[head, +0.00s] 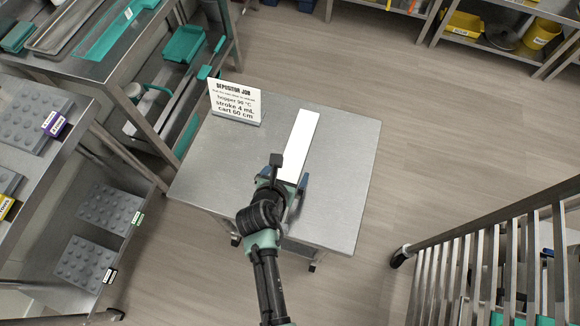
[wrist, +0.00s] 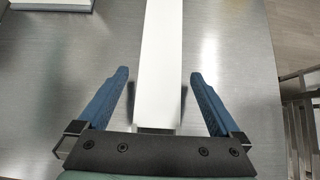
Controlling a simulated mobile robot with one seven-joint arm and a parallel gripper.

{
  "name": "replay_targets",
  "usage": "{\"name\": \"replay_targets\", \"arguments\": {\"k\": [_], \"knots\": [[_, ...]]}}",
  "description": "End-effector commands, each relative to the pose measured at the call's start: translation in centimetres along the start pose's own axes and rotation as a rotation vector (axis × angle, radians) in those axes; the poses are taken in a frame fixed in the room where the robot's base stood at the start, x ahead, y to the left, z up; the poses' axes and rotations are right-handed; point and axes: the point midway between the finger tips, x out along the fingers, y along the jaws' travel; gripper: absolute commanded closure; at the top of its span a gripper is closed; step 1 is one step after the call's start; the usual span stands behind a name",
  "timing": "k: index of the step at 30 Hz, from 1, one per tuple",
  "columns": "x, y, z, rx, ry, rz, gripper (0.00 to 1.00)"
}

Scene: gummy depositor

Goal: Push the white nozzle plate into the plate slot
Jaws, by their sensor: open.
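The white nozzle plate (head: 299,145) is a long flat strip lying on the small steel table, its near end close to my gripper. In the wrist view the plate (wrist: 163,60) runs up between the two blue fingers. My gripper (wrist: 160,85) is open, one finger on each side of the plate, with a gap to both. In the head view my gripper (head: 290,185) is partly hidden by my own wrist. I see no plate slot that I can identify in either view.
The steel table (head: 340,160) is clear to the right of the plate. A white sign (head: 235,102) headed "DEPOSITOR JOB" stands at its back left. Racks with grey moulds (head: 110,208) stand at the left. A metal railing-like rack (head: 500,260) stands at the lower right.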

Motion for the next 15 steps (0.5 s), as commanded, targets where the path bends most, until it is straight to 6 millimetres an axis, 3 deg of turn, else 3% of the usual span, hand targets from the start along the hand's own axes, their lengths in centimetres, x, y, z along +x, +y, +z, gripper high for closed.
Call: {"name": "replay_targets", "arguments": {"k": [4, 13, 15], "knots": [[1.6, 0.0, 0.0, 0.001, 0.000, 0.000, 0.00], [2.0, 0.0, 0.0, 0.000, 0.000, 0.001, 0.00], [2.0, 0.0, 0.0, 0.000, 0.000, 0.001, 0.09]]}}
